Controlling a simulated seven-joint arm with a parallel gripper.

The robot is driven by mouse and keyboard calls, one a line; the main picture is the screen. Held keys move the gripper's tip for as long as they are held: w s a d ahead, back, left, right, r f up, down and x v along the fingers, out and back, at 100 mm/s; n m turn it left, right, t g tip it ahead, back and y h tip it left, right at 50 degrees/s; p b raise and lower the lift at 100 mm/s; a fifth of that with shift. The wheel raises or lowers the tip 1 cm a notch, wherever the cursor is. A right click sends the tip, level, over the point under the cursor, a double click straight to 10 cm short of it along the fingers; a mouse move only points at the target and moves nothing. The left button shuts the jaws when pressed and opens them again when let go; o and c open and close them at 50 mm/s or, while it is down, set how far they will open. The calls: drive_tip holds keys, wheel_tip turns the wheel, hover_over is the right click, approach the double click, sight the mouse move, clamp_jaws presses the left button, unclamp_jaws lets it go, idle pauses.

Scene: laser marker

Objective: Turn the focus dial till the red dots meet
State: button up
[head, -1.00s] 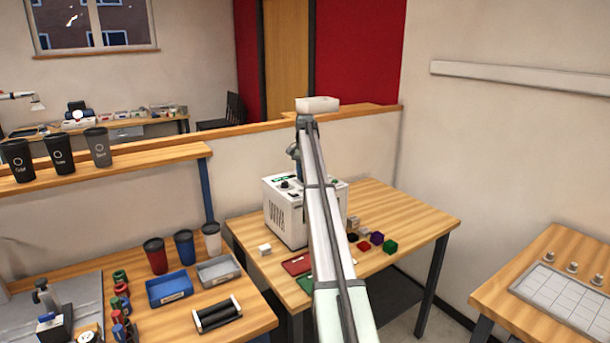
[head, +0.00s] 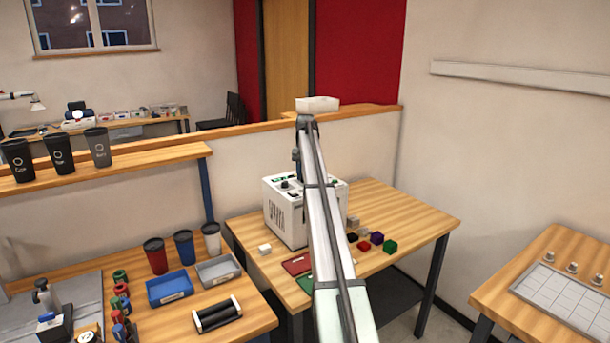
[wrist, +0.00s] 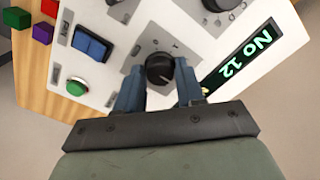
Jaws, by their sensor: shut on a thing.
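The white laser marker (head: 283,222) stands on the wooden table in the head view, partly hidden behind my arm. In the wrist view its white panel (wrist: 118,70) fills the top. My gripper (wrist: 160,72) has its two blue-grey fingers on either side of a black round dial (wrist: 159,66) with a pale pointer line, and is shut on it. A second dark dial (wrist: 220,4) is cut off at the top edge. The display (wrist: 238,57) beside the held dial reads "No 12" in green. I cannot see any red dots in either view.
A blue rocker switch (wrist: 92,43) and a green button (wrist: 76,87) sit left of the held dial. Small coloured blocks (head: 377,238), a red plate (head: 296,264) and a white block (head: 265,249) lie on the table.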

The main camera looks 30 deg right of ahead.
drive_tip(key=o, duration=1)
drive_tip(key=shift+o, duration=0.2)
drive_tip(key=shift+r, duration=0.1)
wheel_tip(320, 180, up, 14)
